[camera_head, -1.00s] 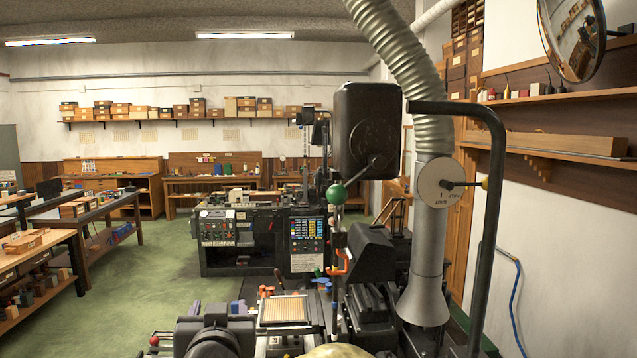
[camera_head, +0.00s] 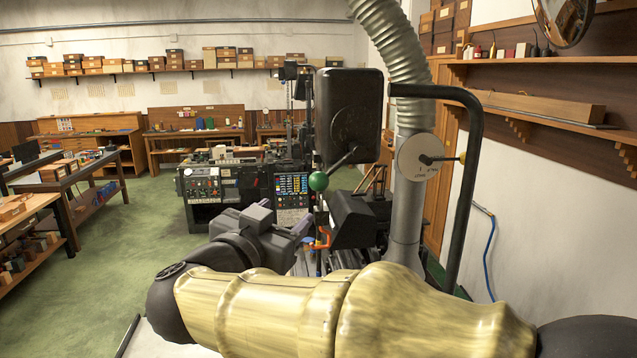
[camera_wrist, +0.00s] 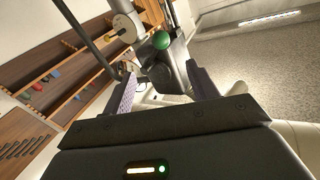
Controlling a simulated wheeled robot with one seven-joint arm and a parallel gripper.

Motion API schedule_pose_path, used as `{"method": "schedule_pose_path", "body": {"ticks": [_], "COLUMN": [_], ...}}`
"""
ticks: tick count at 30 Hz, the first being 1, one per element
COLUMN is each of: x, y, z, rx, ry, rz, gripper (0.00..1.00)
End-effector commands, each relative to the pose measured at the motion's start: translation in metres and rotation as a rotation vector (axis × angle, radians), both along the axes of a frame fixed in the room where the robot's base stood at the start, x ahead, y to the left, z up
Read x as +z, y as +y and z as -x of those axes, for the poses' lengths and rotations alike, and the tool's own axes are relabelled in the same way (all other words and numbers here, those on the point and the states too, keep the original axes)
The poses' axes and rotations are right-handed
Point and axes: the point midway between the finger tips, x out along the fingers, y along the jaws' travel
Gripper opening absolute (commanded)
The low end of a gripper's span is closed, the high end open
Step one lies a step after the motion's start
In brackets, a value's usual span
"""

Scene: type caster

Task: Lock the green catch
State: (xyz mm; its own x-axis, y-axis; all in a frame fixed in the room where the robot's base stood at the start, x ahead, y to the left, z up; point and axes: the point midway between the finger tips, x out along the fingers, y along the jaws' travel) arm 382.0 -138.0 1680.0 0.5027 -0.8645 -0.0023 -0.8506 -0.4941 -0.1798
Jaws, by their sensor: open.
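A green ball knob (camera_head: 318,181) sits at the end of a dark lever beside the black machine head (camera_head: 348,110). I cannot tell for sure that this knob is the green catch. The knob also shows in the wrist view (camera_wrist: 161,40), ahead of my fingers and between their lines. My gripper (camera_wrist: 162,88) is open and empty, its two purple-grey fingers apart. In the head view my gripper (camera_head: 303,230) is below and left of the knob, apart from it in the picture. My brass-coloured arm hides much of the machine's lower part.
An orange-red handle (camera_head: 320,243) shows just beyond my gripper. A ribbed duct (camera_head: 396,60) with a round dial (camera_head: 416,157) and a bent black pipe (camera_head: 470,180) stand to the right. Open green floor (camera_head: 130,240) lies to the left.

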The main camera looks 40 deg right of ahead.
Motion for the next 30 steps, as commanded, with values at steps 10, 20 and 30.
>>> {"method": "schedule_pose_path", "body": {"ticks": [10, 20, 30], "x": [-0.005, -0.005, 0.003], "y": [-0.01, -0.018, -0.034], "z": [-0.005, -0.01, -0.02], "rx": [-0.007, -0.005, -0.001], "ry": [0.0, -0.001, 0.001], "rz": [-0.007, -0.006, 0.002], "gripper": [0.58, 0.58, 0.58]}}
